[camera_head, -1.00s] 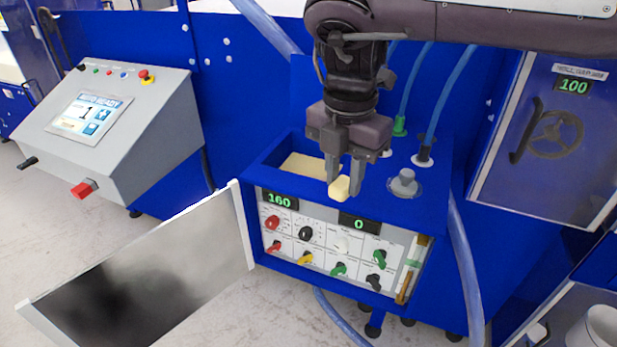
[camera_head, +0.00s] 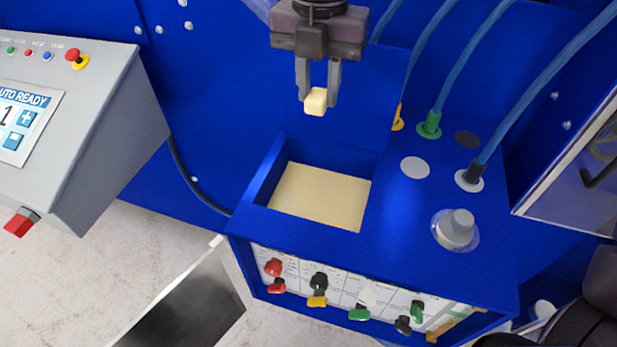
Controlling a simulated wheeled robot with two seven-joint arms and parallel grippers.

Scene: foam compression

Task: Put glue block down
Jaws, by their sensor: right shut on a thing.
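My right gripper (camera_head: 317,97) is shut on a small pale yellow glue block (camera_head: 316,102). It holds the block in the air, in the picture above and a little behind the open glue tank. The block shows below the fingertips and looks clear of other things. The glue tank (camera_head: 262,185) is a rectangular opening in the top of the blue machine. A flat pale yellow glue surface (camera_head: 318,196) lies inside it. My left gripper is not in view.
A grey knob (camera_head: 456,229) and several hose fittings, one green (camera_head: 430,125), stand right of the tank. A raised blue lid (camera_head: 345,110) stands behind it. Dials line the front panel (camera_head: 345,290). A grey control console (camera_head: 85,120) stands at left.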

